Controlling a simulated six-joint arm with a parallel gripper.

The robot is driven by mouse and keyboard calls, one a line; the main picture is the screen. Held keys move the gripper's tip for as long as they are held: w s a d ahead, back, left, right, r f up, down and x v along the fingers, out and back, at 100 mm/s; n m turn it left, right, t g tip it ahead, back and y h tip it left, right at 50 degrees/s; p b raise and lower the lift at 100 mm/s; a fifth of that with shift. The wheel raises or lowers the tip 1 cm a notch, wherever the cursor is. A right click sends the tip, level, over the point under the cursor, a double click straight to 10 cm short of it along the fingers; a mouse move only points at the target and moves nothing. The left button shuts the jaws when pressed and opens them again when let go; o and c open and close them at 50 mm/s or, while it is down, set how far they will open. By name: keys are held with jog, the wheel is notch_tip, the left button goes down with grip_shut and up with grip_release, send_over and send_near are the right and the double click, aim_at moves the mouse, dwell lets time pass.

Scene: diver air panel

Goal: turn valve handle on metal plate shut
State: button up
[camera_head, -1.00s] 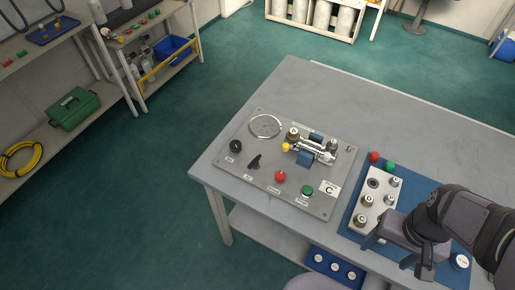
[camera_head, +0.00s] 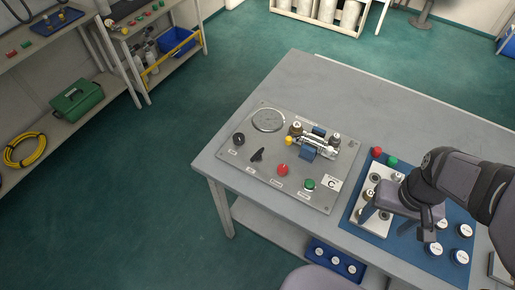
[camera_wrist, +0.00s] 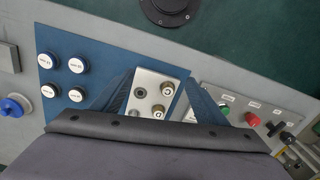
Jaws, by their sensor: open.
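The grey metal plate (camera_head: 238,168) lies on the table, left of my gripper. A black valve handle (camera_head: 257,155) stands on its left part, between a black knob (camera_head: 238,139) and a red knob (camera_head: 282,169). In the wrist view the black handle (camera_wrist: 288,138) shows at the lower right. I cannot tell from these frames whether the valve is open or shut. My gripper (camera_wrist: 160,77) is open and empty, above a small metal block (camera_wrist: 148,80) with brass fittings. In the head view my gripper (camera_head: 396,220) partly hides that block.
The plate also bears a gauge (camera_head: 269,119), a valve assembly with blue parts (camera_head: 316,146) and a green button (camera_head: 309,184). The blue mat (camera_head: 352,215) holds several round caps, and red and green knobs stand at its far end. The table behind the plate is clear.

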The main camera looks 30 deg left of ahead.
jog(key=w+a+r+n, duration=0.2)
jog(key=w+a+n, duration=0.3)
jog(key=w+a, duration=0.45)
jog(key=n+p, duration=0.2)
jog(key=n, duration=0.7)
send_over(257, 153)
jog(key=shift+f, duration=0.5)
jog(key=shift+d+f+p, duration=0.15)
jog(key=shift+f+p, duration=1.35)
jog(key=shift+f, duration=2.2)
jog(key=c, duration=1.1)
